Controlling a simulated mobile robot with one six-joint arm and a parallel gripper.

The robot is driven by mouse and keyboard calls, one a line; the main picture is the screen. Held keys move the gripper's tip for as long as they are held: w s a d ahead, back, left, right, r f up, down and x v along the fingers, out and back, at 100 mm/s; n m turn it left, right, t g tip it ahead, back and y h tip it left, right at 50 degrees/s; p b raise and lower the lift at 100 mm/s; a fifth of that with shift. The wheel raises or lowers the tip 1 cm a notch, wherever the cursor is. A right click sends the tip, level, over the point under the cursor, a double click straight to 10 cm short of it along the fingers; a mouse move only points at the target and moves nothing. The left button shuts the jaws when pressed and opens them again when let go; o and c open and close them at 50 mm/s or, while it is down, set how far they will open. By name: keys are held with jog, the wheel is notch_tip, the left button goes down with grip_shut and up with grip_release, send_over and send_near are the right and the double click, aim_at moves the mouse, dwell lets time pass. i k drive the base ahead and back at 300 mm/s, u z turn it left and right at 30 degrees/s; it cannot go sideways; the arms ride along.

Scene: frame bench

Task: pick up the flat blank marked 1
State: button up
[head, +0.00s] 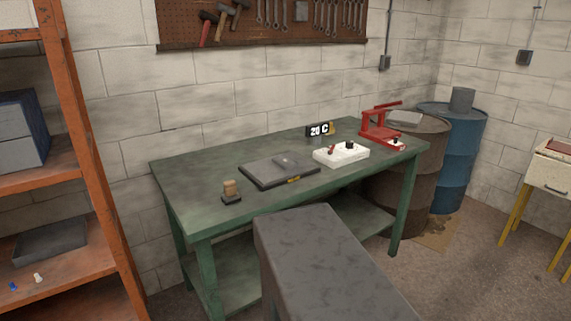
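A dark flat plate or tray (257,173) lies on the green workbench, left of its middle, with a small yellow mark on its front edge. A thinner, smaller grey flat piece (288,160) seems to lie on top of it. It may be the flat blank, but no number 1 can be read at this size. My gripper is not in view.
An orange shelf (84,140) stands left; barrels (462,150) stand right.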

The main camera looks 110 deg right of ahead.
aim_at(284, 162)
jog(key=u, duration=0.45)
jog(key=k, duration=0.15)
jog(key=z, duration=2.95)
jog(key=k, duration=0.55)
jog(key=u, duration=0.1)
jog(key=i, duration=0.3)
